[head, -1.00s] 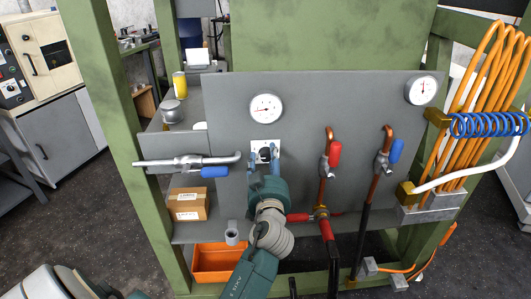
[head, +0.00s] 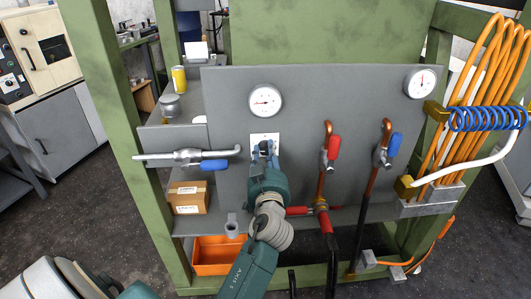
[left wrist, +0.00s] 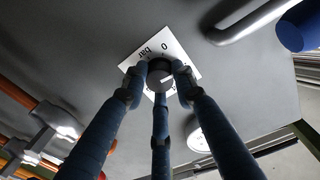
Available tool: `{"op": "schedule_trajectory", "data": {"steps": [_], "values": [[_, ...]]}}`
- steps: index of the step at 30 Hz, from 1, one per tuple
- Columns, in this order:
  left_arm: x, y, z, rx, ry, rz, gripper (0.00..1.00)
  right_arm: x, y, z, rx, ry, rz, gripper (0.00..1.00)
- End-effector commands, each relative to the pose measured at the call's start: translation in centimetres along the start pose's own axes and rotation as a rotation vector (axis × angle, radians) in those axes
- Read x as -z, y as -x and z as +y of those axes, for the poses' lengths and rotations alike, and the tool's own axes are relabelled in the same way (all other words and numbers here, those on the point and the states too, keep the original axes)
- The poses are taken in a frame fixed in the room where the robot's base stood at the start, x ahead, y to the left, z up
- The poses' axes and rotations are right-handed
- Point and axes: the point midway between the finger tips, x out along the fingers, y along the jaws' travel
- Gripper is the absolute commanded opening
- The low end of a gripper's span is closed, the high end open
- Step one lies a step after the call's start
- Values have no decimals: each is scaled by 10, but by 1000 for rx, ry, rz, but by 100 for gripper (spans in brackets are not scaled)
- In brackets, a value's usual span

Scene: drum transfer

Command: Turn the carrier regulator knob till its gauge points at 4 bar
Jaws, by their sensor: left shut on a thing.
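The regulator knob is a small round cap, seen in the left wrist view (left wrist: 160,72) in front of a white square plate marked "bar" and 0. In the head view that plate (head: 256,138) sits on the grey panel, and the gripper mostly hides the knob. My left gripper (head: 264,148) is shut on the knob, with its blue-grey fingers around it. A round white gauge (head: 266,100) is just above; its needle points roughly left, and its numbers are too small to read. My right gripper is not in view.
A second gauge (head: 420,83) is at the panel's upper right. A blue-handled valve (head: 190,157) lies left of the knob; a red-handled valve (head: 333,147) and another blue-handled one (head: 394,145) stand to the right. An orange bin (head: 217,255) is below.

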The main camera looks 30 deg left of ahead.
Motion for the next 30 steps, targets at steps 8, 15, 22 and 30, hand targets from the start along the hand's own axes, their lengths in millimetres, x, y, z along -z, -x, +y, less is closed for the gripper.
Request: {"op": "schedule_trajectory", "data": {"steps": [8,15,22,30], "values": [[3,0,0,1,-219,-6,1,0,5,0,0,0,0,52],[4,0,0,0,-449,-15,1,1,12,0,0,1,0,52],[5,-1,0,1,-668,-22,1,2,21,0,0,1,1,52],[6,-1,0,2,-926,-31,1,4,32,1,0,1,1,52]]}}
